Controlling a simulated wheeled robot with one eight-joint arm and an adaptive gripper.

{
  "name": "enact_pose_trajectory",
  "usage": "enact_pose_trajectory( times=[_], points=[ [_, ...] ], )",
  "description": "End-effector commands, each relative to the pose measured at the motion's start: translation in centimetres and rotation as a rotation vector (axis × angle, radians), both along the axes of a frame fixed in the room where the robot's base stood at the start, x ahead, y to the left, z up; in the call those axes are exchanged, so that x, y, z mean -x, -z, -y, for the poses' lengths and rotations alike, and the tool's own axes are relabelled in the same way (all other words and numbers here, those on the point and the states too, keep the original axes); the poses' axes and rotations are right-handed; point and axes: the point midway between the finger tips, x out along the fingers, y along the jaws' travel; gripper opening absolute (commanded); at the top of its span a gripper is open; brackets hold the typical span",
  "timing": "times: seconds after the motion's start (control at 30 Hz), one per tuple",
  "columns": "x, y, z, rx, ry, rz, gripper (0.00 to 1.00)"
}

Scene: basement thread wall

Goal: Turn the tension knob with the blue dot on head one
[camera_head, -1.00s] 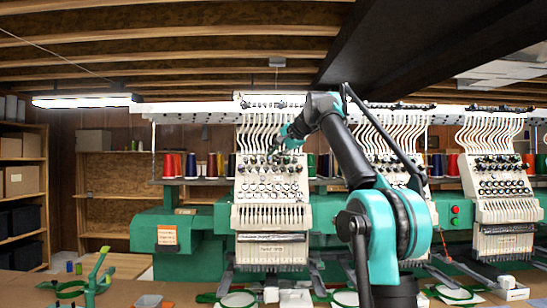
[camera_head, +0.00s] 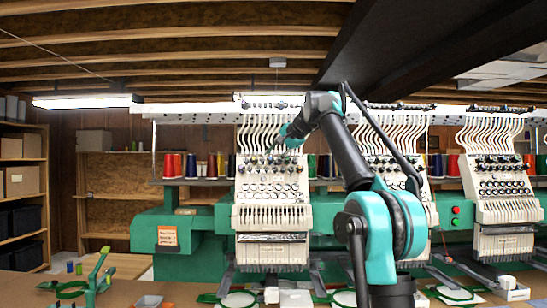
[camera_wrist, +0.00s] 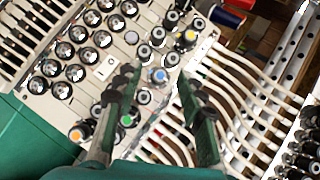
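The knob with the blue dot (camera_wrist: 158,75) is among the tension knobs on the white panel of the leftmost machine head (camera_head: 271,190). In the wrist view it sits between and just beyond the fingertips of my gripper (camera_wrist: 157,83). The fingers are apart, with a visible gap on both sides of the knob; I cannot tell how deep they reach around it. Nearby knobs carry a green dot (camera_wrist: 126,119), an orange dot (camera_wrist: 77,135) and a yellow dot (camera_wrist: 190,36). In the head view my gripper is small at the upper knob rows, and its fingers are unclear.
Chrome knobs (camera_wrist: 102,39) crowd the panel beside the fingers. White thread tubes (camera_wrist: 235,100) run close to the right finger. Two more heads stand to the right, one of them at the far right (camera_head: 503,180). Thread cones (camera_head: 180,165) line the rack behind.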

Motion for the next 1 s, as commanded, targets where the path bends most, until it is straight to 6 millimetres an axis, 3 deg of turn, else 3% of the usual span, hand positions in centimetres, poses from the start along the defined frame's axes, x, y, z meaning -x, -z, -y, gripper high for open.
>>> enact_pose_trajectory(
  times=[0.27,0.73,1.0],
  points=[
    [1.2,-0.9,1.0,-0.001,0.003,0.000,0.39],
    [7.0,-5.5,5.4,0.000,0.001,0.000,0.39],
    [8.1,-6.4,6.1,-0.001,0.001,-0.001,0.39]
  ],
)
